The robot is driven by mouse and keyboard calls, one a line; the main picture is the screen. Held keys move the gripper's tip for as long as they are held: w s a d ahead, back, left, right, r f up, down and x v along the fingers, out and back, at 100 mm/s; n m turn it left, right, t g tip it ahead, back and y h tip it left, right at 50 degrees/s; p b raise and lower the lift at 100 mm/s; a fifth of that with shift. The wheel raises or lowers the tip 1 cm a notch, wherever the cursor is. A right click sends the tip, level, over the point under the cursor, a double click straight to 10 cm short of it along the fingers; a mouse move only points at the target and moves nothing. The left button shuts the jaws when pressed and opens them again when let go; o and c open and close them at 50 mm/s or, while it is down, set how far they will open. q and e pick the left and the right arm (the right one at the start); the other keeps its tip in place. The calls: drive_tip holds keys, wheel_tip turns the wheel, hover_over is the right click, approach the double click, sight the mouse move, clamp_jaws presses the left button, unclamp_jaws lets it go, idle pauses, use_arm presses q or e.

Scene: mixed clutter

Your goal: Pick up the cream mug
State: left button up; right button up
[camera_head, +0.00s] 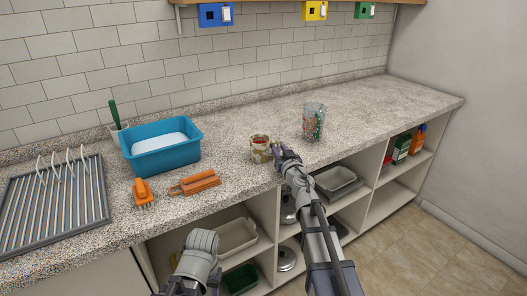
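A cream mug (260,156) with a brownish pattern and something red showing inside its rim stands upright near the counter's front edge. My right gripper (276,149) is right beside the mug, at its right side. Its fingertips are small and close to the mug wall or handle. I cannot tell whether they touch it or are closed. My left arm (199,246) is low in front of the counter, away from the mug. Its fingers cannot be made out.
On the speckled counter (370,110) are a clear cup (313,122) with colored contents, a blue basin (162,158), a dish rack (50,210), an orange brush-like item (143,194) and a brown-orange item (195,183). Open shelves lie below. The counter's right end is clear.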

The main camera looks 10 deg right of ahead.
drive_tip(key=shift+s, duration=0.1)
clamp_jaws()
idle(1.2)
